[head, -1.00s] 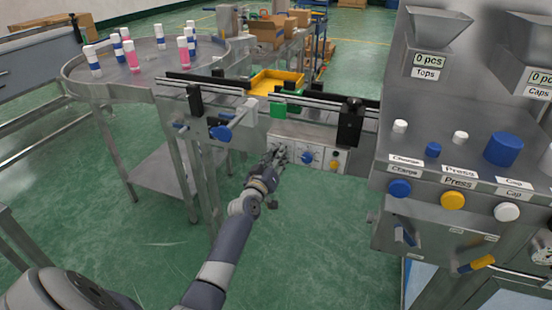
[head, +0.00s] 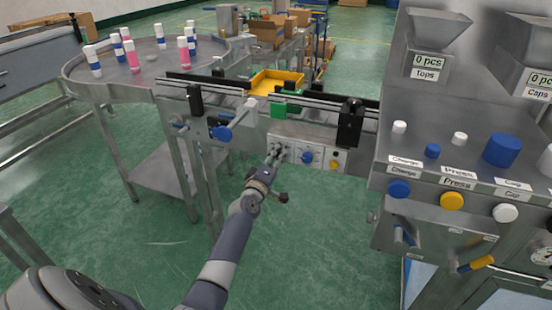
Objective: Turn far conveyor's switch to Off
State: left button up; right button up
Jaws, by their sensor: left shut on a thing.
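The conveyor (head: 330,118) carries a small light-grey control panel (head: 322,165) on its front side. My left gripper (head: 279,149) reaches up to the left end of the panel and is shut on a small switch there. The fingers hide most of that switch, so I cannot read its position. My right gripper is not in view.
A round steel table (head: 145,80) with several white, blue and pink cans stands at the left. A crimping machine (head: 470,130) with hoppers and coloured knobs fills the right. A yellow tray (head: 277,82) sits behind the conveyor. Green floor is clear below the panel.

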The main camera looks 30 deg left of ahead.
pick_arm(q)
jog(key=shift+n, duration=0.7)
jog(key=o, duration=1.1)
jog(key=shift+c, duration=0.2)
jog(key=v, duration=1.2)
